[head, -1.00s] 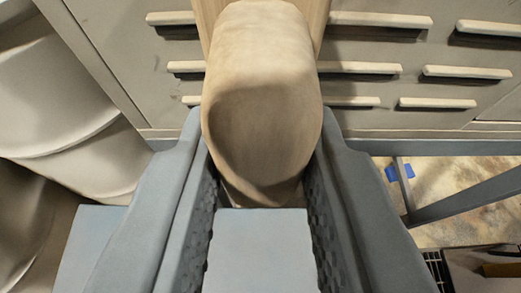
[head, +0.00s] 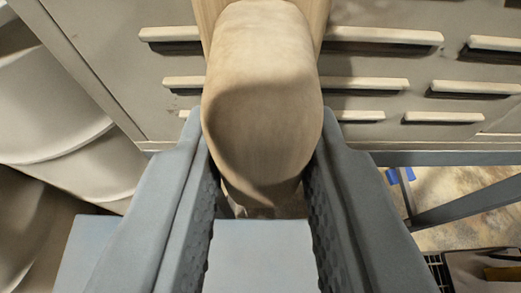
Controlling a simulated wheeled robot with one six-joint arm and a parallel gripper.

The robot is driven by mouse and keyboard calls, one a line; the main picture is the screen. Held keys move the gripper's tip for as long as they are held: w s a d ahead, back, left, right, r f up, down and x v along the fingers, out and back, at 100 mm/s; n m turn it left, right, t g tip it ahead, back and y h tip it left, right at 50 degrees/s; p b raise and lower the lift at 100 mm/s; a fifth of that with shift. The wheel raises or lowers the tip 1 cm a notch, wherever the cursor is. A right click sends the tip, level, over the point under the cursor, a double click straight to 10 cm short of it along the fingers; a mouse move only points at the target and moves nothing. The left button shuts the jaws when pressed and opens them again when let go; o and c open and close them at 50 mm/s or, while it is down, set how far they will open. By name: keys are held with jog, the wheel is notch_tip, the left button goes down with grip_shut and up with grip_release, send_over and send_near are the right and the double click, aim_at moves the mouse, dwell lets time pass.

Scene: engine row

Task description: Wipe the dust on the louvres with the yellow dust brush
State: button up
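My gripper (head: 262,165) is shut on a pale tan wooden handle (head: 262,110), which I take to be the dust brush. The handle's rounded end faces the camera between the grey fingers. A flatter wooden part (head: 325,12) shows beyond it; the bristles are hidden. Ahead is a grey-beige panel (head: 90,60) with rows of louvres, pale lips over dark slots. Louvres show left of the brush (head: 183,83) and right of it (head: 385,36). Faint dark smudges show near the left louvres, but I cannot tell dust clearly. Whether the brush touches the panel is hidden.
Pale curved, ribbed shapes (head: 50,110) stand at the left beside the panel edge. Below the panel at the right are a blue-grey frame bar (head: 465,200), a blue patch (head: 400,175) and a stained floor (head: 455,190). A dark grated item lies at the lower right.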

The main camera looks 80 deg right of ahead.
jog(key=shift+d, duration=0.35)
jog(key=s+r, duration=0.1)
jog(key=s, duration=0.9)
jog(key=shift+s+d+r, duration=0.2)
jog(key=shift+d+r, duration=0.1)
jog(key=shift+d, duration=0.15)
dwell(1.2)
